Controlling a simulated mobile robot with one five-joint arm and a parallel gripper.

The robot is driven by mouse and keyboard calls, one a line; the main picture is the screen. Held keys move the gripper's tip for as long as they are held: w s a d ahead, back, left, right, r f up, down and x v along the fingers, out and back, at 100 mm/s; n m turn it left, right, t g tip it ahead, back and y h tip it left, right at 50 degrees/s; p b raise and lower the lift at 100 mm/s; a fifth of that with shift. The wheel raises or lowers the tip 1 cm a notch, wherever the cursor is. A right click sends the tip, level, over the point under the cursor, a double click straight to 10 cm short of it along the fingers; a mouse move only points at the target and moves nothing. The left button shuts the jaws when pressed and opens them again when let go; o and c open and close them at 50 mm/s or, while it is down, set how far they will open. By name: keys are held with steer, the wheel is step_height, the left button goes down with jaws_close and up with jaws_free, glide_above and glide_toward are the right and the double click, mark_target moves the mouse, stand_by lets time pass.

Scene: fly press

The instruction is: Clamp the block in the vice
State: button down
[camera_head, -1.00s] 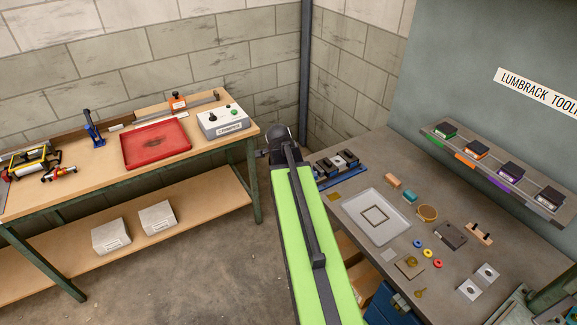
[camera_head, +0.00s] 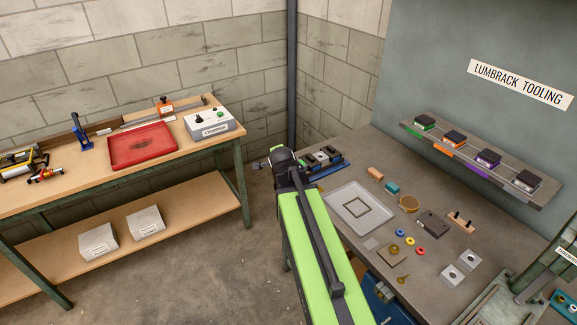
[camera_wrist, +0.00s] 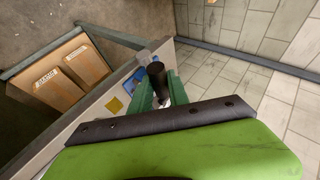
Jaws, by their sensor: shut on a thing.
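A low blue vice (camera_head: 335,168) with dark jaws sits at the far left end of the grey bench. A small pale piece (camera_head: 320,157), which looks like the block, sits between the jaws; its contact with them is too small to tell. My gripper's green fingers (camera_wrist: 158,92) are shut on a dark upright cylinder (camera_wrist: 157,72), probably the vice's handle grip. Part of the blue vice (camera_wrist: 135,78) shows behind the fingers. In the head view my arm hides the fingers and the held piece.
The grey bench (camera_head: 385,165) carries a pale tray (camera_head: 335,192), small blocks, coloured rings and plates. A tool shelf (camera_head: 545,192) hangs above it. A wooden bench (camera_head: 80,185) with a red tray (camera_head: 142,158) stands left. Bare floor lies between the benches.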

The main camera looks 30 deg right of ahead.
steer(key=shift+a, duration=0.7)
steer(key=shift+w, duration=0.1)
steer(key=c, duration=1.3)
jaws_free()
steer(key=shift+w+a, duration=0.1)
steer(key=shift+a, duration=0.05)
steer(key=shift+o, duration=0.2)
steer(key=shift+d, duration=0.2)
